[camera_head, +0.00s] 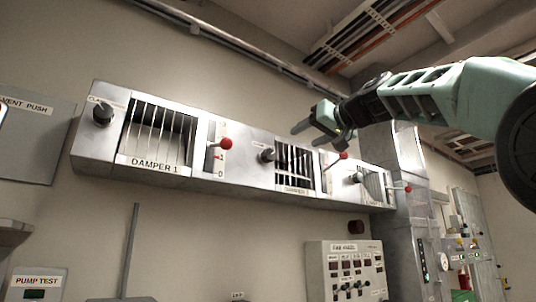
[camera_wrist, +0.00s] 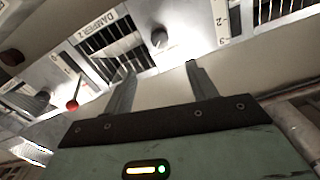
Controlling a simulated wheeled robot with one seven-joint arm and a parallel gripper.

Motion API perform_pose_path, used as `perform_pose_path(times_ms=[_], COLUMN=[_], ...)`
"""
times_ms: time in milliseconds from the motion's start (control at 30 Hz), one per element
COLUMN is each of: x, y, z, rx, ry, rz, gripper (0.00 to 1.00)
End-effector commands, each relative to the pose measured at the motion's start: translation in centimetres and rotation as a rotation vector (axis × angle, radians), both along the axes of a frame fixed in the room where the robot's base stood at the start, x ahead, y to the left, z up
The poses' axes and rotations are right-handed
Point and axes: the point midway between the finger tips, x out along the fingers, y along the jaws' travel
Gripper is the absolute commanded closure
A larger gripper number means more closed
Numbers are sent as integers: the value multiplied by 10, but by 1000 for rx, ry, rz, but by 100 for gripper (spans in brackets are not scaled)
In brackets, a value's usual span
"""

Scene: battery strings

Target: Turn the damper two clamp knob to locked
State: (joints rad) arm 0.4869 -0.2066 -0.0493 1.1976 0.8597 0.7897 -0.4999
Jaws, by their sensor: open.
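The damper two clamp knob (camera_head: 267,155) is a dark round knob on the grey panel, just left of the damper 2 louvres (camera_head: 295,165) in the head view. In the wrist view, which is turned over, the knob (camera_wrist: 158,37) shows right of the DAMPER 2 label (camera_wrist: 95,25). Which way the knob points is too small to tell. My gripper (camera_head: 307,137) is open and empty, in front of the damper 2 part of the panel. In the wrist view its fingertips (camera_wrist: 159,68) lie either side of the knob's line, apart from it.
A red-balled lever (camera_head: 343,155) stands right of the damper 2 louvres. Damper 1's knob (camera_head: 103,114) and red-balled lever (camera_head: 226,143) are to the left. Damper 3's knob (camera_head: 358,178) and lever (camera_head: 407,188) are to the right.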

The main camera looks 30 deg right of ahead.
Motion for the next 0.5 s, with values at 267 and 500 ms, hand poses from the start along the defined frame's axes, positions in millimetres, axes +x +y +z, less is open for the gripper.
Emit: perform_pose_path(times_ms=[267,500], x=[56,106], y=[1,4], z=[3,3], rx=[3,3], ry=[6,7], rz=[1,2], gripper=[43,43])
